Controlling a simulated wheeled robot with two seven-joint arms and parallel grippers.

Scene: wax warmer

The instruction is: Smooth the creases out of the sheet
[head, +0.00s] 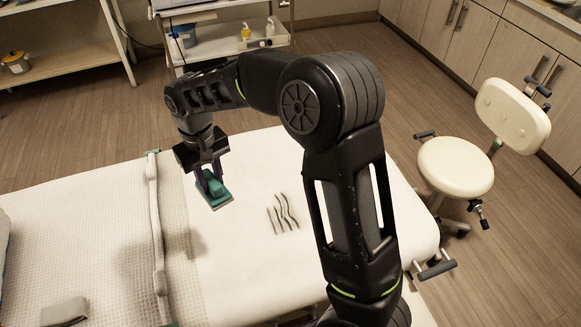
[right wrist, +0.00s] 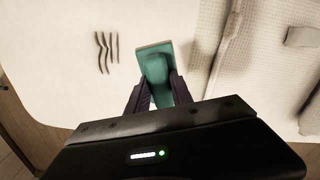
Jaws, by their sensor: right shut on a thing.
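The white sheet (head: 255,265) covers the right part of the bed, and it also shows in the right wrist view (right wrist: 80,95). Several dark wavy creases (head: 283,213) lie near its middle; in the right wrist view the creases (right wrist: 106,52) are left of the gripper. My right gripper (head: 210,180) is shut on a teal block-like tool (head: 216,190) with a flat base. The tool (right wrist: 155,68) is left of the creases in the head view, over the sheet. I cannot tell whether its base touches the sheet. My left gripper is not in view.
A rolled strip (head: 155,225) crosses the bed left of the tool, with a textured blanket (head: 85,225) beyond. A folded grey cloth (head: 65,311) lies on the blanket. A cream stool (head: 455,165) stands right of the bed. A trolley (head: 225,40) with bottles stands behind.

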